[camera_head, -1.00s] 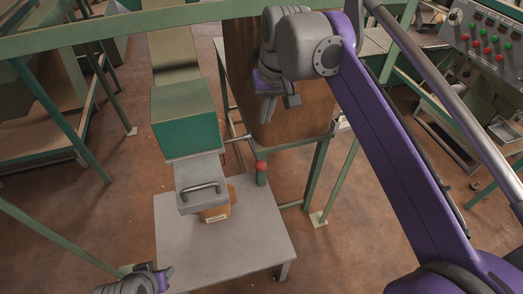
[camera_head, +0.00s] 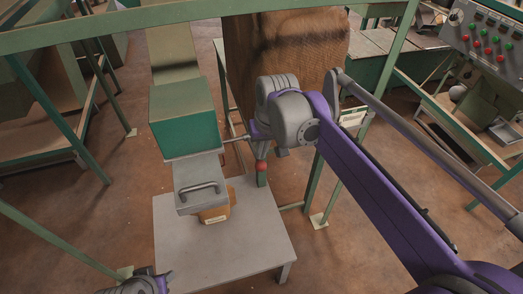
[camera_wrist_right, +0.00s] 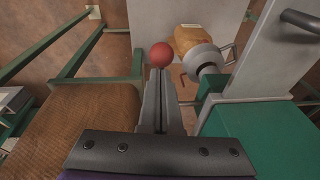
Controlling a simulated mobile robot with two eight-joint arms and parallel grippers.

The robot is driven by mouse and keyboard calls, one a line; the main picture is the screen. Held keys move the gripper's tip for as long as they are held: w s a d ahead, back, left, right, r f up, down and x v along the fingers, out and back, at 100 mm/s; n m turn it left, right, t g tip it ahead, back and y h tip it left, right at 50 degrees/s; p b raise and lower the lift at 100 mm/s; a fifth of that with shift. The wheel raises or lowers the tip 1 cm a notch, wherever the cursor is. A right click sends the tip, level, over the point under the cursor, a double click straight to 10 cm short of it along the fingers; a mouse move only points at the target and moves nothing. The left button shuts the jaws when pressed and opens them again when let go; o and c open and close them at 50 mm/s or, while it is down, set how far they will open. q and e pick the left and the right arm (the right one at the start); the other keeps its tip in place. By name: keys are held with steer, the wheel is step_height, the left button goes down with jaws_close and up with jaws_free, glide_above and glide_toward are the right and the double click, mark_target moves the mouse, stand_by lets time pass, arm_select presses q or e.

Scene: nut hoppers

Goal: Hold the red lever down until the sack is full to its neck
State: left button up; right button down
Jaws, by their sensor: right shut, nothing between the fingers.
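The red lever's ball knob (camera_head: 261,166) is at the end of a thin rod beside the green hopper (camera_head: 185,130). The knob also shows in the right wrist view (camera_wrist_right: 161,55). My right gripper (camera_head: 264,153) is shut and empty, its fingertips (camera_wrist_right: 160,78) close to the knob; I cannot tell whether they touch. A small tan sack (camera_head: 214,213) with a pale label sits under the grey spout (camera_head: 200,182). Its top is hidden, so its fill cannot be told. My left gripper (camera_head: 165,280) shows only partly at the bottom left.
The sack stands on a grey table (camera_head: 225,255). A large brown, woven-looking bin or bag (camera_head: 290,45) is behind my right gripper. Green frame posts (camera_head: 318,170) stand right of the table. A button panel (camera_head: 488,38) is at the upper right.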

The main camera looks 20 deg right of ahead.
stand_by(0.3)
steer(key=shift+s+f+t+b, duration=0.4)
steer(key=shift+s+f+t, duration=0.1)
steer(key=shift+f, duration=0.3)
step_height(320, 180, down, 9)
steer(key=s+t+b, duration=0.1)
steer(key=t+b, duration=0.3)
steer(key=shift+s+t, duration=0.4)
steer(key=shift+s, duration=0.1)
stand_by(5.6)
